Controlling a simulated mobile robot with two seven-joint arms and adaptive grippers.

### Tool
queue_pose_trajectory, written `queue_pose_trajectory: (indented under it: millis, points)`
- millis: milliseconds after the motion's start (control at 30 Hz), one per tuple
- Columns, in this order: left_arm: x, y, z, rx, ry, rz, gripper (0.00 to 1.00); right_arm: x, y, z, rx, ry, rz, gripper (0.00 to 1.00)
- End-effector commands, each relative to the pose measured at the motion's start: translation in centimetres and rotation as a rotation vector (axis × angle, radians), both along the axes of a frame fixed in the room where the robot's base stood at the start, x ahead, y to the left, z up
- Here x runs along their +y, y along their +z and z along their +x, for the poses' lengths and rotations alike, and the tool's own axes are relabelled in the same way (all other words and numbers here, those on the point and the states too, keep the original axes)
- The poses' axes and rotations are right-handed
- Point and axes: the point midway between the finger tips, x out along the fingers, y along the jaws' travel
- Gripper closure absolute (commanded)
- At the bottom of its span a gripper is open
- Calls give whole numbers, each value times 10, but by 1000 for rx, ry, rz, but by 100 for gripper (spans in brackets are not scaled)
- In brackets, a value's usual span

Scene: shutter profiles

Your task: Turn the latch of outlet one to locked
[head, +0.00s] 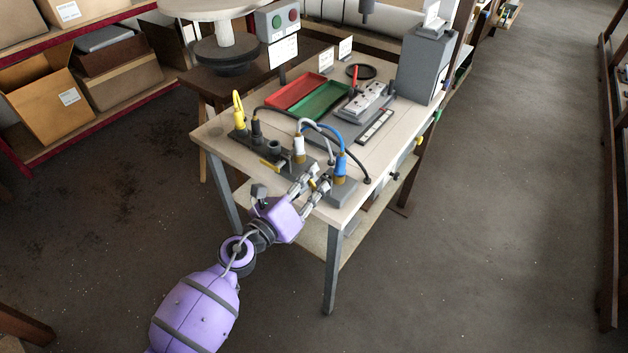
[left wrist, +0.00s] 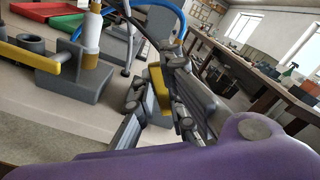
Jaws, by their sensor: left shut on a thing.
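A row of grey outlets stands along the table's front left edge. A blue plug (head: 340,165) sits in the block at the near right end (head: 341,192), and a white plug (head: 299,148) stands to its left. My left gripper (head: 318,182) is at the front of the blue plug's block. In the left wrist view its fingers (left wrist: 160,98) are shut on a yellow latch (left wrist: 157,84). Another yellow latch (head: 270,165) shows further left, also in the left wrist view (left wrist: 32,57). I cannot read outlet numbers. My right gripper is not in view.
A yellow plug (head: 238,115) and a black plug (head: 256,131) stand further back in the row. Cables loop over the table. Red (head: 295,90) and green (head: 320,102) trays and a grey box (head: 425,65) lie behind. The floor at right is clear.

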Motion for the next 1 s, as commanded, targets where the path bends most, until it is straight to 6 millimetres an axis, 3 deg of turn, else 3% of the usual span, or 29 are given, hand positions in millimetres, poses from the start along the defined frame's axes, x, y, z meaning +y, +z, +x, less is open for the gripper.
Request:
queue_pose_trajectory:
  millis: [367,1000]
  points:
    - [6,-7,4,211,-1,-289,100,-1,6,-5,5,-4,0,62]
    - [10,-22,7,505,0,-693,100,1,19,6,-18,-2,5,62]
